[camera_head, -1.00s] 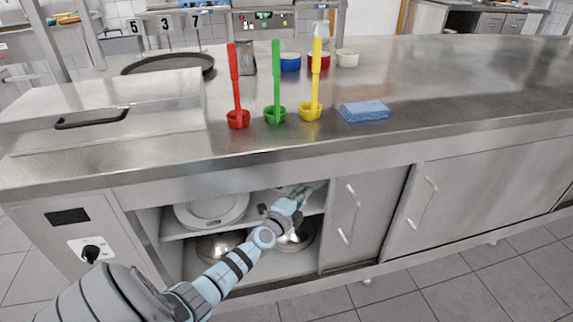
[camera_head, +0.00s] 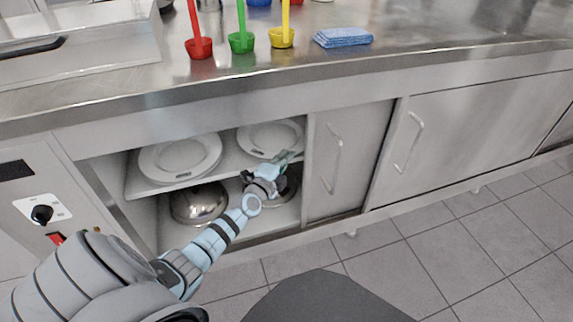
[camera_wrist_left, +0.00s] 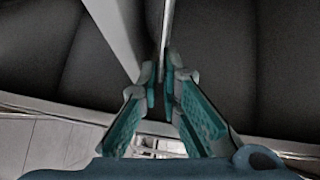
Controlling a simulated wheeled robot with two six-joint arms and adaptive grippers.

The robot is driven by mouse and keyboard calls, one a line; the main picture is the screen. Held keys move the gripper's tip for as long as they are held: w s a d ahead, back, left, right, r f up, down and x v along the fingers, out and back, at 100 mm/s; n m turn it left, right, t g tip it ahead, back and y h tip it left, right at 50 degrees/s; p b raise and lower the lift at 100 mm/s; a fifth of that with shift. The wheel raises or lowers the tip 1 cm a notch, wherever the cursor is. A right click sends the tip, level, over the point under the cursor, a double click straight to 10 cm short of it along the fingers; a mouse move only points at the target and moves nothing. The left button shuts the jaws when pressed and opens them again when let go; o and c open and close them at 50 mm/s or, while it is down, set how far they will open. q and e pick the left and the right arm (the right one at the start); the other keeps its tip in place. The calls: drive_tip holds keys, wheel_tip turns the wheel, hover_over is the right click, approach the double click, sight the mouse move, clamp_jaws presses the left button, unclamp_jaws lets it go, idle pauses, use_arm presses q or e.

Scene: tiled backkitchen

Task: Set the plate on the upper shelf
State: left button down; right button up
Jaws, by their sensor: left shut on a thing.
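A white plate (camera_head: 270,132) is inside the open cabinet, at the right of the upper shelf (camera_head: 226,168). My left gripper (camera_head: 284,160) reaches into the cabinet at the near edge of this plate. In the left wrist view the gripper (camera_wrist_left: 163,80) is shut on a thin rim seen edge-on, which fits the plate (camera_wrist_left: 165,30). I cannot tell whether the plate's underside touches the shelf. Another white plate (camera_head: 180,157) lies on the upper shelf to the left. My right gripper is not in view.
Shiny metal domed pieces (camera_head: 200,205) sit on the lower shelf, one partly behind my left arm. The closed sliding door (camera_head: 345,160) bounds the opening on the right. The steel counter (camera_head: 420,40) overhangs it, with colored ladles and a blue cloth (camera_head: 343,38) on top.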

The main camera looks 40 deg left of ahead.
use_arm(q)
drive_tip(key=shift+r, duration=0.15)
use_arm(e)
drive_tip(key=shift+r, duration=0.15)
use_arm(q)
drive_tip(key=c, duration=2.2)
unclamp_jaws()
drive_tip(key=shift+f, duration=0.2)
drive_tip(key=shift+o, duration=0.8)
drive_tip(key=shift+r, duration=0.1)
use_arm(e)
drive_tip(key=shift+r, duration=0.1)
use_arm(q)
drive_tip(key=shift+s+r, duration=0.1)
